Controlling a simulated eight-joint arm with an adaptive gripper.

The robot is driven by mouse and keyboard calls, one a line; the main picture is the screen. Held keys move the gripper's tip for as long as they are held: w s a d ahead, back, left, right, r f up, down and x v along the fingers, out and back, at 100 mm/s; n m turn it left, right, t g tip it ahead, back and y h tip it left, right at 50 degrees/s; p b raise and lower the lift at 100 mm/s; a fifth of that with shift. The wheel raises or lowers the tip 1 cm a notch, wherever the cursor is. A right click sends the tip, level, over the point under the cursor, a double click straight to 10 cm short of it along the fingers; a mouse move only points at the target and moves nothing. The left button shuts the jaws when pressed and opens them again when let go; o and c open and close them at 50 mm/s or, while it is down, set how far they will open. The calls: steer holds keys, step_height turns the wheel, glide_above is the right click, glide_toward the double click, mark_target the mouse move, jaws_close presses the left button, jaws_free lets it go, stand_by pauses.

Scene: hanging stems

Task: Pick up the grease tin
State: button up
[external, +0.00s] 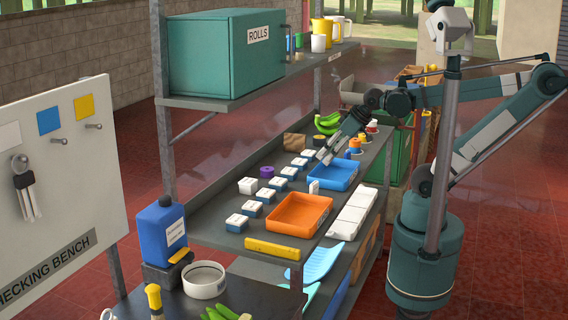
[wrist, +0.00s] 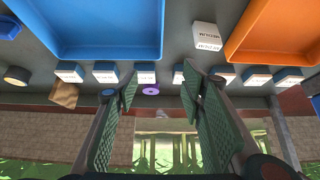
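No label reading grease is legible, so I cannot be sure which object is the grease tin. A small round dark tin with a tan top (wrist: 17,75) stands at the left edge of the wrist view and is the likeliest one. My gripper (wrist: 162,88) is open with nothing between its fingers. In the external view my gripper (external: 325,156) is above the shelf, near the blue tray. The tin is well to the left of both fingers in the wrist view, apart from them.
A blue tray (external: 356,174) and an orange tray (external: 288,230) lie on the shelf. A row of blue-and-white boxes (wrist: 105,73), a purple roll (wrist: 151,90) and a brown bag (wrist: 64,95) stand beside them. An upper shelf holds a green ROLLS cabinet (external: 225,70).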

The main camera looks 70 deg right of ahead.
stand_by(0.3)
steer(key=o, duration=0.5)
steer(key=shift+o, duration=0.2)
steer(key=shift+d+r, duration=0.1)
